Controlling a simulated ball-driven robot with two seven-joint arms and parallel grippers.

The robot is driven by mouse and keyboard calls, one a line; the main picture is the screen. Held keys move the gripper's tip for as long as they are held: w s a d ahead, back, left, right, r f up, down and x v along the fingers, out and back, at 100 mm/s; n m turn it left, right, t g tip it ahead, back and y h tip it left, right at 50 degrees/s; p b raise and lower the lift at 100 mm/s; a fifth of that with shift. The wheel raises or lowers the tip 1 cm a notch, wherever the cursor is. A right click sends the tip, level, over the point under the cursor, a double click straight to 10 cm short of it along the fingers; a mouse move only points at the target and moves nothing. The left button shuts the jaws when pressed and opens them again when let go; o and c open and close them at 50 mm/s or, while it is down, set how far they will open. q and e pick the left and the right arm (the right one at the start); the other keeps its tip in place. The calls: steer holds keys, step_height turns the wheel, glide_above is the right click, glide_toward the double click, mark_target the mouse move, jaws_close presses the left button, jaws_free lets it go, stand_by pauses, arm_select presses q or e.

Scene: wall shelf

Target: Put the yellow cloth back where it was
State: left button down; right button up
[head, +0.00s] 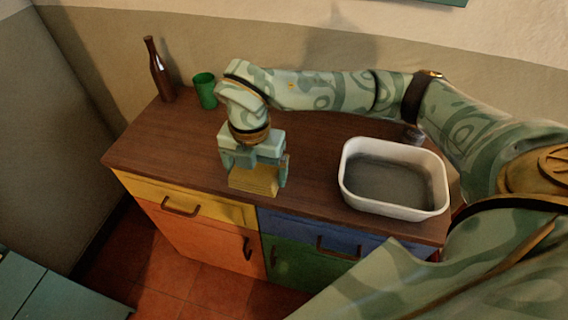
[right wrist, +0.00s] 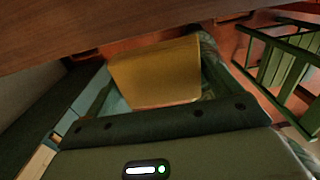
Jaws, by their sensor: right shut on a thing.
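The yellow cloth (head: 254,181) looks like a flat, folded piece. It is between the fingers of my right gripper (head: 254,170), which is shut on it near the front edge of the brown cabinet top (head: 190,135). In the right wrist view the cloth (right wrist: 155,72) fills the space between the two fingers, with the cabinet's edge across the top of the picture. I cannot tell whether the cloth touches the top. My left gripper is not in view.
A white basin (head: 354,196) with a grey inside stands right of the gripper. A brown bottle (head: 159,75) and a green cup (head: 205,91) stand at the back left. The left part of the top is clear. Coloured drawers and doors face the tiled floor (head: 165,275).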

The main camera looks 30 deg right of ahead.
steer(key=w+d+f+b, duration=0.1)
steer(key=d+f, duration=0.1)
steer(key=d, duration=0.1)
steer(key=w+d+f, duration=0.2)
steer(key=d+f, duration=0.1)
steer(key=w+d+f+b, duration=0.1)
steer(key=w+d+f, duration=0.1)
steer(key=d+f, duration=0.1)
steer(key=shift+w+d+b, duration=0.2)
steer(key=shift+d+b, duration=0.15)
steer(key=shift+w+d+f, duration=0.15)
steer(key=shift+f, duration=0.05)
steer(key=shift+d+f, duration=0.2)
steer(key=f, duration=0.2)
steer(key=f+b, duration=0.1)
steer(key=shift+w+d+f, duration=0.15)
steer(key=shift+d+f, duration=0.05)
steer(key=shift+f, duration=0.15)
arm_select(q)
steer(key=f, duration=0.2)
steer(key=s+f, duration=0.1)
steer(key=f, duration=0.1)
arm_select(e)
steer(key=shift+r, duration=0.1)
